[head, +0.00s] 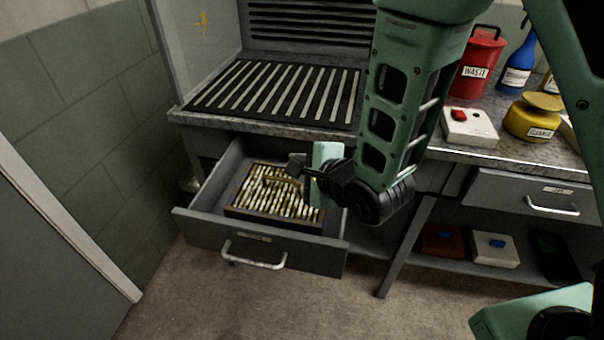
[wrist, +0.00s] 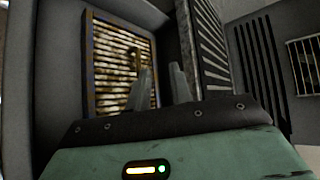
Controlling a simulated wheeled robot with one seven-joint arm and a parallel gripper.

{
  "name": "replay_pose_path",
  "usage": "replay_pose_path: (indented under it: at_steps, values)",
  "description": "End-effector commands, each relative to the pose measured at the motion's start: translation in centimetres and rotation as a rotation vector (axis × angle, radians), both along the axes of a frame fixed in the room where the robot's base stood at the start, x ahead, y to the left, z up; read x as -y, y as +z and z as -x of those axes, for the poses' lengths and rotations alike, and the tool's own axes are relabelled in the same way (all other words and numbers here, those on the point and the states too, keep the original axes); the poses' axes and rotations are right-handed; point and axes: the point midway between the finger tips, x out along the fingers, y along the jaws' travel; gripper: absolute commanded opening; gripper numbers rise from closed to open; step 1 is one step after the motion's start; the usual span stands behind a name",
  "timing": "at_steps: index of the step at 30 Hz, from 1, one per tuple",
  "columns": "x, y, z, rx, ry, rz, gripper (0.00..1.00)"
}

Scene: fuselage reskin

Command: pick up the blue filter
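A pleated filter (head: 257,210) lies in the open drawer. Its pleats are cream and brown, and its thin frame looks dark in the head view and bluish in the wrist view (wrist: 90,75). A small brass-coloured handle (head: 282,181) stands up on it. My gripper (head: 296,173) is over the right part of the filter, near this handle, and hides part of it. In the wrist view my gripper (wrist: 162,70) shows two fingers apart, with nothing seen between them. The filter and its dark handle (wrist: 134,65) are left of the fingers there.
The drawer (head: 201,231) is pulled out under a bench with a slatted grille (head: 275,92). On the bench stand a red waste can (head: 480,60), a white box with a red button (head: 470,127) and a yellow cleaner can (head: 535,118). A closed drawer (head: 530,195) is at right.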

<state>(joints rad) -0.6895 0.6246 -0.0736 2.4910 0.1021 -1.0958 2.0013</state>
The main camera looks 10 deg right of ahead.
Motion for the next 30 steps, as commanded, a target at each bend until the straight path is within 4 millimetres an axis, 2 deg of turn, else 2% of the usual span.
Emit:
replay_pose_path:
  at_steps: [5, 20, 24, 30]
  values:
    - [0.0, -0.7, -0.3, 0.008, -0.025, -0.064, 0.22]
    - [0.0, -8.3, -0.3, 0.008, -0.024, -0.059, 0.22]
    - [-0.9, -8.6, -1.9, 0.012, -0.026, -0.064, 0.22]
    - [-1.5, -9.1, -2.9, 0.01, -0.025, -0.063, 0.22]
